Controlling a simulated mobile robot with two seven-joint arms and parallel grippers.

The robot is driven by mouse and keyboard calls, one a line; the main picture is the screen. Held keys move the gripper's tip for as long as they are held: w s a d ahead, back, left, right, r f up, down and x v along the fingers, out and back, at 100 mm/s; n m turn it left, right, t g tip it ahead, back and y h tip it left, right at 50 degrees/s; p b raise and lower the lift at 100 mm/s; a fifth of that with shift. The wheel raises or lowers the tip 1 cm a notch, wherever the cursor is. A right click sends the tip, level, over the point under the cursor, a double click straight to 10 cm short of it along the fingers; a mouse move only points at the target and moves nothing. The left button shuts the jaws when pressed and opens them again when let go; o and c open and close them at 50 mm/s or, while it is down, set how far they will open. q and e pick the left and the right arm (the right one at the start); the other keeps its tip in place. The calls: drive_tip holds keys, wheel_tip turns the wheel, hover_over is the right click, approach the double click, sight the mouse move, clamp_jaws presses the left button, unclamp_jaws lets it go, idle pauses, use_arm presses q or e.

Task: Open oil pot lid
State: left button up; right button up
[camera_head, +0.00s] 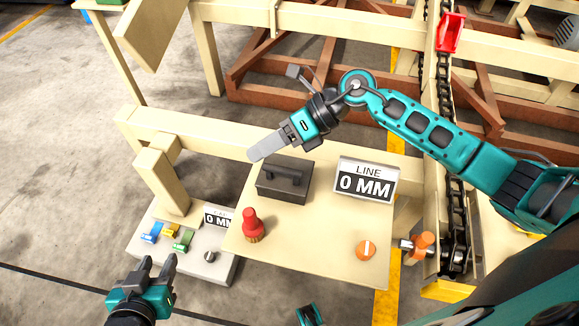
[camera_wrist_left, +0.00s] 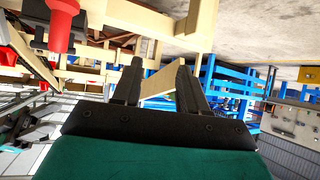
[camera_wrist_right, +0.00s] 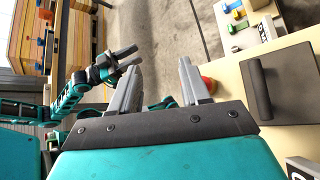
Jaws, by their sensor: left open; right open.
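A dark grey box (camera_head: 284,183) with a bar handle across its top stands on the cream table and looks like the oil pot with its lid on. In the right wrist view the box (camera_wrist_right: 290,70) shows at the right edge. My right gripper (camera_head: 254,154) is open and empty, over the far left side of the box and apart from the handle. Its fingers overlap in the head view but stand apart in the right wrist view (camera_wrist_right: 157,75). My left gripper (camera_head: 161,262) is open and empty at the lower left, well away from the box.
The table (camera_head: 315,235) also bears a red-handled tool (camera_head: 251,224), an orange knob (camera_head: 366,249) and a "LINE 0 MM" display (camera_head: 366,180). A lower control box (camera_head: 214,268) with coloured switches stands to the left. A cream beam (camera_head: 230,143) runs behind the table; a chain (camera_head: 456,215) runs at right.

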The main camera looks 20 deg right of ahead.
sight(285, 168)
drive_tip(key=w+d+f+n+h, duration=0.3)
drive_tip(key=d+h, duration=0.4)
drive_tip(key=d, duration=0.4)
drive_tip(key=b+x, duration=0.2)
drive_tip(key=x, duration=1)
drive_tip(key=shift+f, duration=0.2)
drive_tip(key=shift+c, duration=0.3)
clamp_jaws()
